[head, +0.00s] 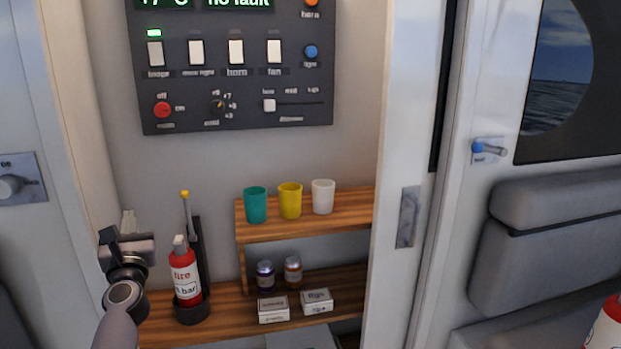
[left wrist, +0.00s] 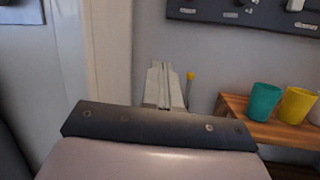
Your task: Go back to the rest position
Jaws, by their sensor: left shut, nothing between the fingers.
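My left gripper (head: 129,222) is at the left of the head view, raised in front of the wall and just left of the red fire extinguisher (head: 185,275). Its fingers are closed and hold nothing. In the left wrist view the fingers (left wrist: 164,85) point toward the wall, with a yellow-tipped lever (left wrist: 190,77) just to their right. The gripper appears apart from the extinguisher and the wall. My right gripper is in neither view.
A dark control panel (head: 235,75) with switches hangs above. Teal (head: 255,205), yellow (head: 290,201) and white (head: 323,197) cups stand on a wooden shelf (head: 345,204). Jars and small boxes sit below. A door with a blue-tipped handle (head: 488,149) and grey seat (head: 555,245) are at right.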

